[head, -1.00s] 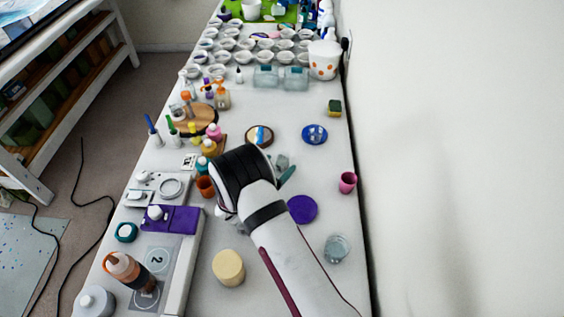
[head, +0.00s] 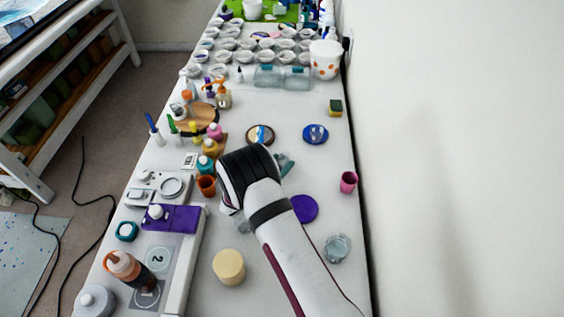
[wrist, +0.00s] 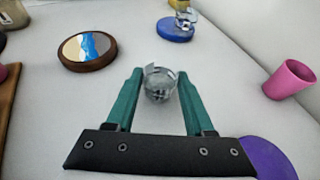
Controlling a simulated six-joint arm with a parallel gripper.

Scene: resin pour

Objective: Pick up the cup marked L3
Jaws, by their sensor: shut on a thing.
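My gripper (wrist: 160,84) has teal fingers, one on each side of a small clear cup (wrist: 160,86), and it is shut on that cup. I cannot read any mark on the cup, nor tell whether it is clear of the table. In the head view the fingertips (head: 285,163) show just beyond my wrist, which hides most of the held cup. Another clear cup (head: 336,248) stands at the right front of the table, apart from my gripper; its mark is also unreadable.
A pink cup (head: 348,182) stands by the right edge, with a purple disc (head: 304,208) nearer my arm. A round wood-rimmed piece (head: 260,135) and a blue disc (head: 316,134) lie beyond my gripper. Bottles and an orange cup (head: 206,186) crowd the left.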

